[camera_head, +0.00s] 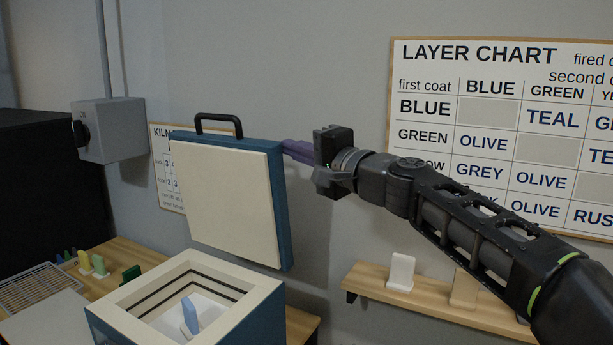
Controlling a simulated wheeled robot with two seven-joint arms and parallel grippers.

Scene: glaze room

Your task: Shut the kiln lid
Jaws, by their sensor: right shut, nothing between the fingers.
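The kiln (252,296) is a blue box with a cream rim, and its top is open. A blue tile (190,316) stands on a white surface inside it. The kiln lid (228,200) stands raised above the back of the kiln, cream on its inner face with a blue edge and a black handle (219,117) on top. My right gripper (289,149) is shut and empty, with its purple fingers at the lid's upper right edge. I cannot tell whether the fingertips touch the lid or are just behind its edge. My left gripper is not in view.
A wooden bench (114,252) at the left holds several small coloured tiles and a wire rack (42,285). A grey switch box (110,130) hangs on the wall. A wall shelf (450,309) with pale tiles is below my right arm. A layer chart (505,140) hangs behind the arm.

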